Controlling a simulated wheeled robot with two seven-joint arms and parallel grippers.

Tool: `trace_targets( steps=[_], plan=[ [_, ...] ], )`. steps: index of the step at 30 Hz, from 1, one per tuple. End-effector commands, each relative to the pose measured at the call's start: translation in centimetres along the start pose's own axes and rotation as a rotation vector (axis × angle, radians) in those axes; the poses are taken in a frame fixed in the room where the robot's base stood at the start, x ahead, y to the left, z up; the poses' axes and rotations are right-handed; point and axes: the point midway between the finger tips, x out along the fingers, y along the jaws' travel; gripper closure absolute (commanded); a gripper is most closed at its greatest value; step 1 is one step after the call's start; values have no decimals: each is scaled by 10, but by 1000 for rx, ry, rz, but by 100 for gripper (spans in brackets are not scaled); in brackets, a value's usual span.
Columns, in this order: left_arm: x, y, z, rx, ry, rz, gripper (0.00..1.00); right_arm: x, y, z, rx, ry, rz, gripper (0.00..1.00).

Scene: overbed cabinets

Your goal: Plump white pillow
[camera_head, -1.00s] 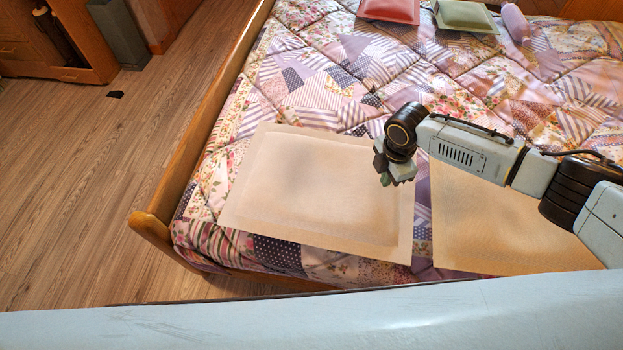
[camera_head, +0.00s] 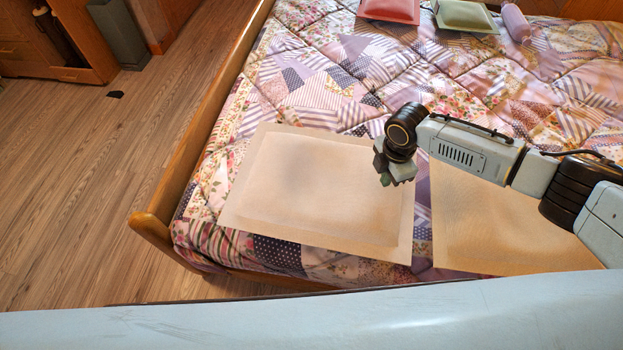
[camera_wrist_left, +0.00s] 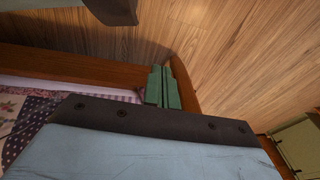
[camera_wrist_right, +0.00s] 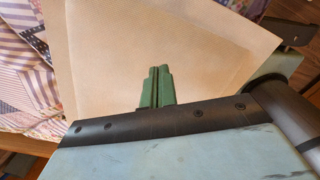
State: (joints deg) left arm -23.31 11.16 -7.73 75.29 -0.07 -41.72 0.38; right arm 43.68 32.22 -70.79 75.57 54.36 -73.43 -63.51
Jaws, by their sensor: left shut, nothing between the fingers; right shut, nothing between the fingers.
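Two flat whitish-beige pillows lie on the patchwork quilt near the bed's front edge. The left pillow (camera_head: 310,190) shows a raised middle and a flat border. The right pillow (camera_head: 480,225) is partly hidden under my right arm. My right gripper (camera_head: 388,178) is over the right edge of the left pillow, pointing down. In the right wrist view its green fingers (camera_wrist_right: 157,88) are together and empty, with a pillow (camera_wrist_right: 200,45) below them; contact cannot be told. My left gripper (camera_wrist_left: 163,87) is shut and empty beside the wooden bed frame; it is not visible in the head view.
A red cushion (camera_head: 390,10), a green cushion (camera_head: 465,15) and a lilac bolster (camera_head: 515,22) lie at the far end of the bed. A wooden bed rail (camera_head: 200,140) runs along the left side. The wooden floor (camera_head: 90,190) left of it is mostly clear.

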Motion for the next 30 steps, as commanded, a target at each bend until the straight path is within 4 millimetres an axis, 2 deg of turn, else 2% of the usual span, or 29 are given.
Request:
trace_targets(
  steps=[8, 19, 25, 30],
  plan=[
    [2, 1, 1, 0, -1, 1, 100, 2, 0, 0, 0, 0, 0, 100],
    [11, 2, 2, 0, -1, 1, 100, 17, 0, 0, 0, 0, 0, 100],
    [8, 1, 1, -1, 1, 0, 100, 15, 0, 0, 0, 0, 0, 100],
    [-2, 0, -9, -5, 9, -2, 100, 15, 0, 0, 0, 0, 0, 100]
  ],
)
